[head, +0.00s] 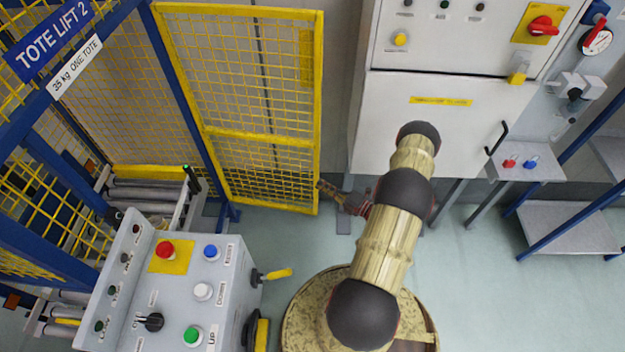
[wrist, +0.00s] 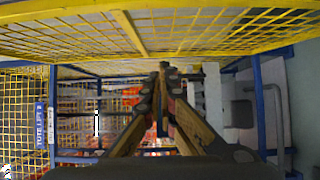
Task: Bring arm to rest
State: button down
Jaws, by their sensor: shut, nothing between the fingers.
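My arm reaches up the middle of the head view from my base, with gold links and dark joints. My gripper (head: 328,190) shows small beyond the arm, pointing left, close to the lower right edge of the yellow mesh gate (head: 262,132) in the picture. I cannot tell whether it touches the gate. In the wrist view my gripper (wrist: 163,72) has its fingertips together, with nothing seen between them.
The tote lift cage with its blue sign (head: 52,38) and roller conveyor (head: 150,195) stands at left. A control console (head: 180,285) with buttons is at front left. A white cabinet (head: 440,125) stands behind the arm. A grey shelf (head: 568,228) is at right. Floor (head: 490,290) at right is clear.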

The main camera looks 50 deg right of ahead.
jog(key=shift+s+d, duration=0.2)
jog(key=shift+s, duration=0.3)
jog(key=shift+s+d, duration=0.2)
jog(key=shift+s, duration=0.25)
